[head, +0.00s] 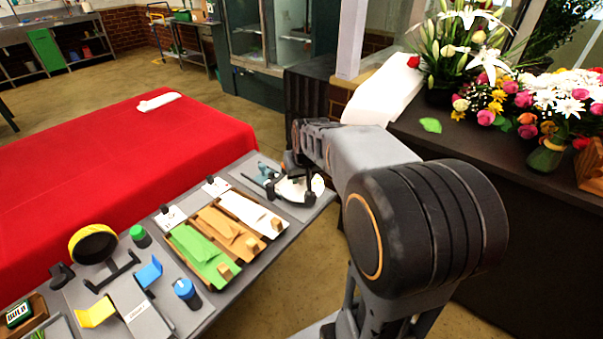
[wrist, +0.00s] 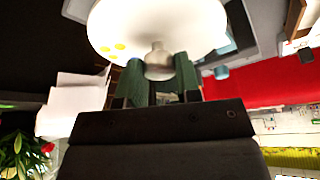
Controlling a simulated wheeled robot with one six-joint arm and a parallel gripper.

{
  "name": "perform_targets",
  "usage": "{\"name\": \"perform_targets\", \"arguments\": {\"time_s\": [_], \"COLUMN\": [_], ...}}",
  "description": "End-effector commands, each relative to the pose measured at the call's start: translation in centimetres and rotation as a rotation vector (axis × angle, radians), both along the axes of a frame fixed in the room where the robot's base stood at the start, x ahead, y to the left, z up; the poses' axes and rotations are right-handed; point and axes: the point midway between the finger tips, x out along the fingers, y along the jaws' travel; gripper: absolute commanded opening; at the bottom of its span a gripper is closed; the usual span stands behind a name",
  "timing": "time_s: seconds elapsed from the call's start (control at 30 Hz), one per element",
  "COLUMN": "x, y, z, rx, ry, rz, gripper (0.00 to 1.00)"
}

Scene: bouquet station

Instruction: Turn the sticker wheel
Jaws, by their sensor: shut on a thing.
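The sticker wheel (wrist: 160,22) is a white disc with a few yellow dots, and it fills the top of the wrist view. A pale round knob (wrist: 158,62) sits at its centre. My gripper (wrist: 159,75) has its two dark green fingers shut on this knob, one on each side. In the head view the wheel (head: 290,190) shows as a white patch at the far right end of the grey station table, partly covered by my arm. My gripper's fingertips are hard to make out there.
Trays of green, brown and white sheets (head: 205,250) lie left of the wheel. A blue item (head: 268,170) stands just beside it. A red-covered table (head: 110,165) is behind. A dark counter (head: 470,150) with flowers stands at the right.

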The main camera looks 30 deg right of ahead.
Motion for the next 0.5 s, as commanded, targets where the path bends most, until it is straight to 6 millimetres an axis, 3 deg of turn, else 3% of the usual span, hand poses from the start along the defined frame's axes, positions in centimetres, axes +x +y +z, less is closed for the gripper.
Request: {"name": "perform_targets", "arguments": {"time_s": [0.5], "x": [-0.08], "y": [0.12], "z": [-0.13], "rx": [0.002], "ry": [0.006], "rz": [-0.197], "gripper": [0.08]}}
